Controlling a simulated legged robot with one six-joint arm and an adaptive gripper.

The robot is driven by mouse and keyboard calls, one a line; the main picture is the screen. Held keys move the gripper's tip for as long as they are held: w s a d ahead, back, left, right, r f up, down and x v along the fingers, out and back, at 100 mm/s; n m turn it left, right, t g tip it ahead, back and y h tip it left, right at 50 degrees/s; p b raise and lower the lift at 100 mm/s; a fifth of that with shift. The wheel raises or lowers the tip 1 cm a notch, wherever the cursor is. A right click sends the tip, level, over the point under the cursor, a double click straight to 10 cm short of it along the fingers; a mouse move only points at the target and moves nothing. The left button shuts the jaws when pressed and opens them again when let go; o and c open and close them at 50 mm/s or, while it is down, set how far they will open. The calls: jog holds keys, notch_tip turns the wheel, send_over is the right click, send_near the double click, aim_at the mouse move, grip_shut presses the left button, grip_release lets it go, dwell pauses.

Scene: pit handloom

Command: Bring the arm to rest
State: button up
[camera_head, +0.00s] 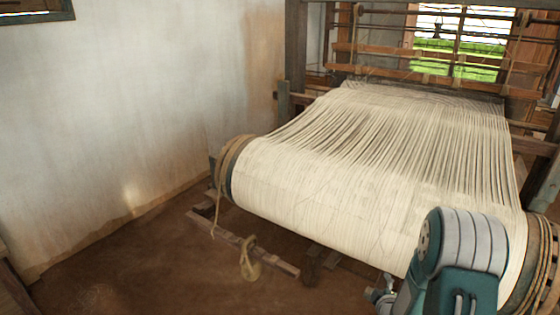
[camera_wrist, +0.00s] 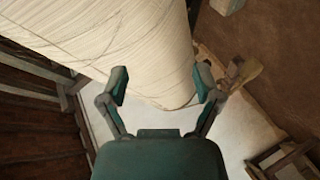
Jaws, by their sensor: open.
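My gripper (camera_wrist: 162,82) shows in the wrist view with its two fingers spread apart. It is open, and nothing is held between the fingers. The cream warp roll (camera_wrist: 110,40) of the loom lies beyond the fingertips in that view; I cannot tell the gap between them. In the head view my arm (camera_head: 465,245) stands at the lower right, in front of the right part of the warp roll (camera_head: 320,195). Most of my gripper is hidden behind the arm there.
The loom's wooden frame (camera_head: 296,45) rises behind the warp sheet (camera_head: 400,120). A rope (camera_head: 249,262) hangs by a low wooden bar (camera_head: 245,243) at the roll's left end. A pale wall (camera_head: 130,110) stands at left. The brown floor (camera_head: 140,265) at lower left is mostly clear.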

jog(key=s+a+r+m+g, duration=0.2)
jog(key=s+a+r+m, duration=0.1)
jog(key=r, duration=0.6)
jog(key=s+a+r+m+g, duration=0.2)
jog(key=s+a+r, duration=0.15)
jog(key=r, duration=0.55)
jog(key=s+a+r+m+g+y, duration=0.1)
jog(key=s+a+r+m+g, duration=0.1)
jog(key=s, duration=0.9)
jog(key=s+a+r+m+g+y, duration=0.1)
jog(key=s+a+r+m, duration=0.3)
jog(key=s+r, duration=0.4)
jog(key=s+a+g, duration=0.1)
jog(key=s, duration=0.2)
jog(key=shift+s+a, duration=0.25)
jog(key=shift+a, duration=0.1)
